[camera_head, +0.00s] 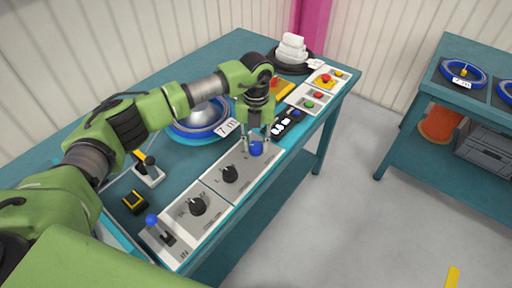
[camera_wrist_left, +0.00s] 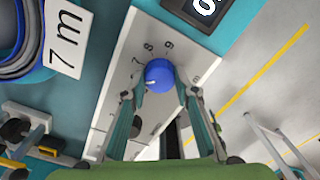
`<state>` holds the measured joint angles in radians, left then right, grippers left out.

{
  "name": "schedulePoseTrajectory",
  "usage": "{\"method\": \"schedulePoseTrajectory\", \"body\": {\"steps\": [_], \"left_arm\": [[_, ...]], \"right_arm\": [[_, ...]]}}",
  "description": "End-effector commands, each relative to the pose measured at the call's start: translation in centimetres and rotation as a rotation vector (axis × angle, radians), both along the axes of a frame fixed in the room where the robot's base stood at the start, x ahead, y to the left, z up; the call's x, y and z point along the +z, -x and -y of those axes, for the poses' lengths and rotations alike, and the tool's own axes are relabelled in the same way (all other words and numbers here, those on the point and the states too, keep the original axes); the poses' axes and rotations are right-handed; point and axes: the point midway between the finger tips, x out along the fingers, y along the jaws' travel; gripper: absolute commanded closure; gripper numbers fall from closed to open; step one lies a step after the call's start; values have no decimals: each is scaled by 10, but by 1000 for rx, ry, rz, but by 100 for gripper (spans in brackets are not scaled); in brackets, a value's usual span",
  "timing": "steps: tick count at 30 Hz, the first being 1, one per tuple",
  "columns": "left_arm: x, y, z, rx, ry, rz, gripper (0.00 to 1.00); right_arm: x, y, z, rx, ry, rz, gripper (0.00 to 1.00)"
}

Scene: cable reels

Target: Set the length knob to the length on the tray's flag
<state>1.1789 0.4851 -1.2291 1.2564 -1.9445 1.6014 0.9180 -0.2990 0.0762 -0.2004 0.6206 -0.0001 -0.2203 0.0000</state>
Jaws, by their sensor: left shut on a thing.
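The blue length knob (camera_head: 256,148) sits on a pale panel (camera_head: 246,172) along the table's front edge. My left gripper (camera_head: 257,145) is shut on it, with a finger on either side. In the left wrist view the knob (camera_wrist_left: 159,75) has the digits 7, 8 and 9 around its far side. A small pale mark shows on the knob's lower left, but I cannot tell which number it points to. The flag (camera_head: 227,127) on the tray (camera_head: 183,134) reads 7 m; it also shows in the left wrist view (camera_wrist_left: 66,38). My right gripper is not in view.
Black knobs (camera_head: 230,174) and a blue-topped lever (camera_head: 152,220) are on panels to the left. A dark display (camera_head: 283,126) and red and green buttons (camera_head: 309,104) lie to the right. A second table (camera_head: 438,78) with blue reels stands at right across clear floor.

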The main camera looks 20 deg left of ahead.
Motion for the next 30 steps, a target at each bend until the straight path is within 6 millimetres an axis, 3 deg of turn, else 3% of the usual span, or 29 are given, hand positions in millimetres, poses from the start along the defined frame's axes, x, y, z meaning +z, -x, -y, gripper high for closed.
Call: {"method": "schedulePoseTrajectory", "body": {"steps": [3, 15, 30], "left_arm": [[-4, -1, 0, -108, 0, 2, 94], [-2, 0, 0, -418, -1, 2, 94], [0, 0, 0, -559, 0, 1, 94]], "right_arm": [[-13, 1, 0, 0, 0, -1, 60], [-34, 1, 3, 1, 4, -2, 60], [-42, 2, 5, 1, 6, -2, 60]]}}
